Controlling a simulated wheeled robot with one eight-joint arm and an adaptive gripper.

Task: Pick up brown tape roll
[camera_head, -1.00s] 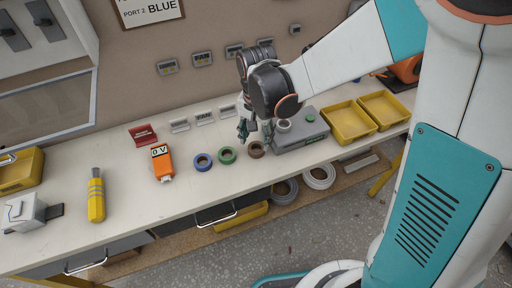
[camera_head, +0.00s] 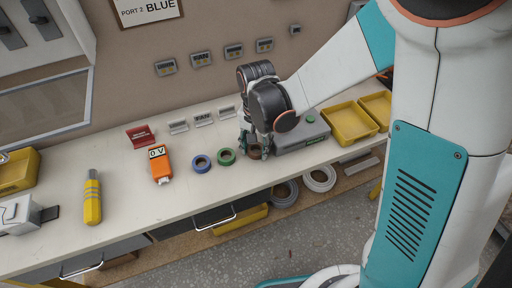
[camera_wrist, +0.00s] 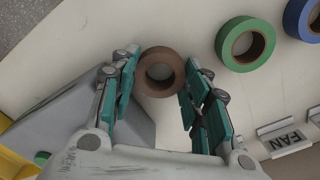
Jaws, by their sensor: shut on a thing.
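The brown tape roll (camera_wrist: 160,53) lies flat on the bench in the wrist view. The two teal-padded fingers of my gripper (camera_wrist: 159,79) are on either side of it, shut on it. In the head view my gripper (camera_head: 256,152) is down at the bench, and the brown tape roll (camera_head: 252,154) shows partly between the fingertips. The rest of the roll is hidden by the fingers there.
A green tape roll (camera_head: 226,163) and a blue tape roll (camera_head: 201,169) lie to the left. A grey box (camera_head: 300,135) with a green button stands close at the right, beside yellow trays (camera_head: 349,137). An orange meter (camera_head: 160,173) lies further left.

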